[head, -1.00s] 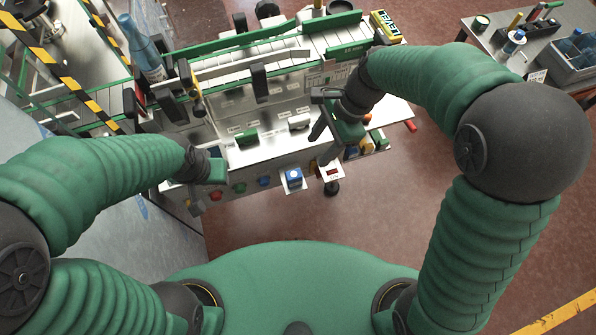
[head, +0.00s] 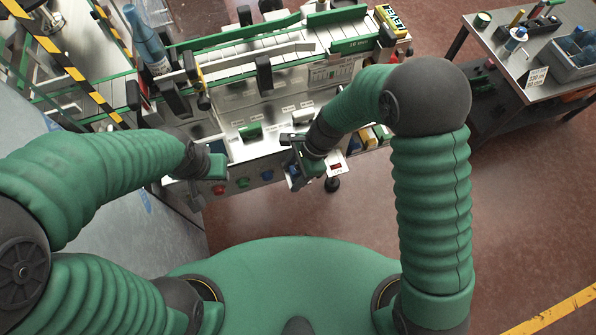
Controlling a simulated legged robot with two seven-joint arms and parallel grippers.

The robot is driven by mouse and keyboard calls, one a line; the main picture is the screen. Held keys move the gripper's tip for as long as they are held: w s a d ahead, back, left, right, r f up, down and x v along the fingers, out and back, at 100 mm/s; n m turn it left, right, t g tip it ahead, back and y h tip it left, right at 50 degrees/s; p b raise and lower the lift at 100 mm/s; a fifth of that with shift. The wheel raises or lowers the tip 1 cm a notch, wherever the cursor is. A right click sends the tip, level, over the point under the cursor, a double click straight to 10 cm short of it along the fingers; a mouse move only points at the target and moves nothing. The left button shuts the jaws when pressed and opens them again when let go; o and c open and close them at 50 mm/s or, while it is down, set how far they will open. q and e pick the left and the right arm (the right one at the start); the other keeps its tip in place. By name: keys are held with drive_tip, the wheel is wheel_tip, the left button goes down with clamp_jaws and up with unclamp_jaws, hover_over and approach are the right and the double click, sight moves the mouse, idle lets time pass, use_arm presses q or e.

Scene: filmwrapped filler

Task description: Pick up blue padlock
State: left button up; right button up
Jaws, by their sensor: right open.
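A small blue item (head: 293,171) at the front edge of the machine panel is mostly covered by my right gripper. It may be the blue padlock, but its shape is too small and hidden to be sure. My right gripper (head: 292,178) is open and is over or right beside this blue item. I cannot tell whether its fingers touch it. My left gripper (head: 217,167) hangs at the left part of the panel front, and its fingers are too unclear to read.
The metal panel (head: 228,118) carries a green block (head: 250,131) and several labels. Red, green and blue buttons line its front. A green-railed conveyor (head: 290,60) lies behind. A table (head: 535,75) with tools and a grey bin stands at the right.

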drive_tip(key=shift+a, duration=0.2)
drive_tip(key=shift+d, duration=0.3)
clamp_jaws()
drive_tip(key=shift+a+r, duration=0.1)
drive_tip(key=shift+a, duration=0.05)
